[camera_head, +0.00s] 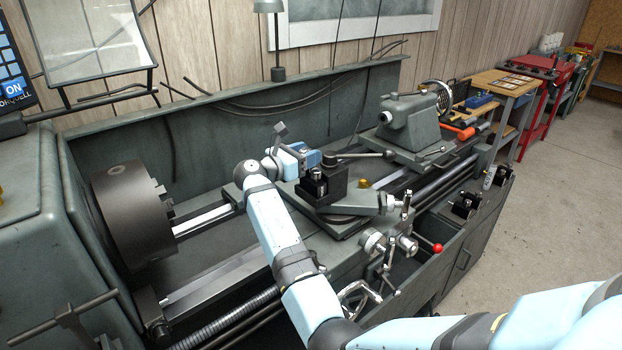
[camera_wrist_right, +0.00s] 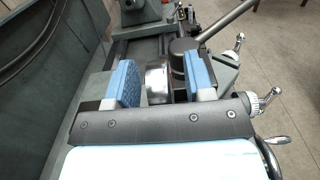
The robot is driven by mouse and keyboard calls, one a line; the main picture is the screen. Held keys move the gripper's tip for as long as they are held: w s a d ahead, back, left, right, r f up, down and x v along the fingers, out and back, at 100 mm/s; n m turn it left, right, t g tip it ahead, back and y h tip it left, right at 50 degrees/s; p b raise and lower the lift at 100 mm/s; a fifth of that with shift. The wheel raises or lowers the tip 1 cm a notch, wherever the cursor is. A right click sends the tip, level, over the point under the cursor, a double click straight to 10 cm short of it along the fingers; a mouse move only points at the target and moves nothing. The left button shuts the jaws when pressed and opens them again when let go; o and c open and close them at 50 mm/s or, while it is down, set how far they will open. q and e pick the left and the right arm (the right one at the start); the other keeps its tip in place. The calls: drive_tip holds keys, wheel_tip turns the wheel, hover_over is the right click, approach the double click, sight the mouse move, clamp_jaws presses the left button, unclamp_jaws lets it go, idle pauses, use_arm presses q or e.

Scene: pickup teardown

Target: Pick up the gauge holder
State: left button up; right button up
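My right gripper (camera_head: 299,155) reaches over the lathe carriage, beside the dark tool post (camera_head: 324,184). In the right wrist view its two blue-padded fingers (camera_wrist_right: 160,82) stand wide apart. A shiny, rounded metal part (camera_wrist_right: 158,84) shows between and beyond them, with a dark cylinder (camera_wrist_right: 183,62) close to the right finger. I cannot tell whether either finger touches these parts. I cannot say for certain which part is the gauge holder. Small black holder-like pieces (camera_head: 465,204) sit on the lathe's front ledge at the right. My left gripper is not in view.
The lathe chuck (camera_head: 127,212) is at the left and the tailstock (camera_head: 408,122) at the back right. Handwheels and a red-knobbed lever (camera_head: 437,247) stick out in front of the carriage. A wooden-topped bench (camera_head: 505,82) and red cart (camera_head: 540,70) stand beyond. Floor at the right is clear.

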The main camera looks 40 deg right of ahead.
clamp_jaws()
drive_tip(key=shift+r, duration=0.1)
idle(1.2)
